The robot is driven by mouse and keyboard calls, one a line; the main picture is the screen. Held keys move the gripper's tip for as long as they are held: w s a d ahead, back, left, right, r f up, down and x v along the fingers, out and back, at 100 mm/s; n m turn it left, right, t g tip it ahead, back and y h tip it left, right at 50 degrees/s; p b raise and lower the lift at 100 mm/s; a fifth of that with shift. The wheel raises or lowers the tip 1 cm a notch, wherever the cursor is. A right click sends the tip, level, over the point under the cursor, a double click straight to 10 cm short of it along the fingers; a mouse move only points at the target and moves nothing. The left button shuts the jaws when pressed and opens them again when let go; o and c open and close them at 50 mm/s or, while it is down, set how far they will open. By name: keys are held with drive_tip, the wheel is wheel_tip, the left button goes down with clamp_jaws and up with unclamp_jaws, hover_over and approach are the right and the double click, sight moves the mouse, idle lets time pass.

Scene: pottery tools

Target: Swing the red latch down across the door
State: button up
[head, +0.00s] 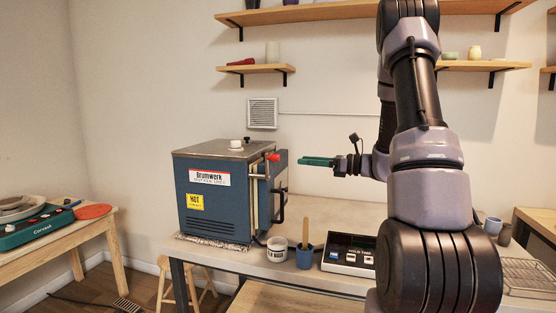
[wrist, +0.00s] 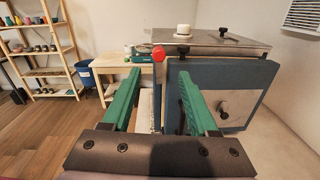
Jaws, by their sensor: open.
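The kiln (head: 215,195) is a blue-grey box on the table, with its door (head: 280,185) on its right side and a black handle on the door. The red latch knob (head: 273,157) is at the door's upper edge; it also shows in the wrist view (wrist: 158,53) as a round red end. My gripper (head: 303,161) has green fingers, is open and empty, and points left at the knob from the right, apart from it. In the wrist view the knob is just beyond and above the gap between the fingertips (wrist: 159,76).
A white jar (head: 277,249), a blue cup with a wooden stick (head: 304,256) and a control box (head: 348,255) stand along the table's front. A white knob sits on the kiln lid (head: 222,150). The tabletop right of the kiln is clear behind these.

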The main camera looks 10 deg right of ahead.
sight(278, 158)
drive_tip(key=x, duration=1)
drive_tip(key=shift+a+r, duration=0.1)
drive_tip(key=shift+a, duration=0.1)
drive_tip(key=shift+c, duration=0.3)
clamp_jaws()
idle(0.8)
